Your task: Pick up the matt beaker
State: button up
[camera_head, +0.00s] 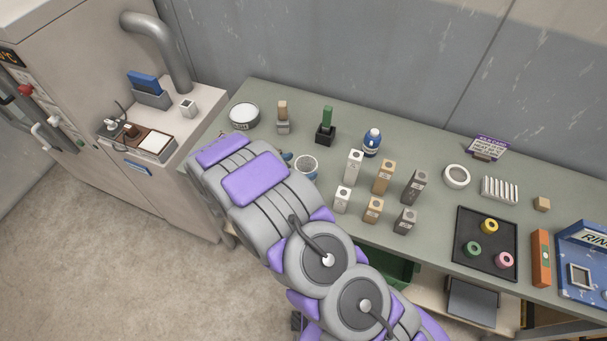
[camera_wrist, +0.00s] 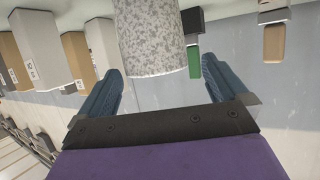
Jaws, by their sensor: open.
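A speckled grey-white cylinder (camera_wrist: 150,40), which looks like the matt beaker, fills the top middle of the wrist view. In the head view its round open top (camera_head: 306,163) shows just past the end of my arm. My gripper (camera_wrist: 161,72) is open, with one blue finger to each side of the cylinder's near end. Gaps show between the fingers and the cylinder, and nothing is held. In the head view my arm hides most of the gripper (camera_head: 298,166) and part of the beaker's side; only bits of the blue fingers show.
Several white, tan and dark blocks (camera_head: 383,176) stand close right of the beaker. A blue bottle (camera_head: 372,142), a green brush in a black stand (camera_head: 326,130) and a round tub (camera_head: 243,115) are behind. A black tray (camera_head: 487,262) with coloured rings lies farther right.

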aim_at(312, 162)
jog(key=shift+w+d, duration=0.15)
jog(key=shift+d, duration=0.25)
jog(key=b+x, duration=0.1)
jog(key=x, duration=0.2)
jog(key=shift+d+f, duration=0.1)
jog(key=shift+f, duration=0.05)
jog(key=shift+w+f, duration=0.35)
jog(key=shift+w, duration=0.15)
jog(key=shift+d, duration=0.1)
jog(key=shift+d, duration=0.1)
jog(key=shift+d+r, duration=0.1)
jog(key=shift+d, duration=0.2)
jog(key=c, duration=0.4)
jog(key=shift+a, duration=0.25)
jog(key=c, duration=0.6)
jog(key=shift+c, duration=1)
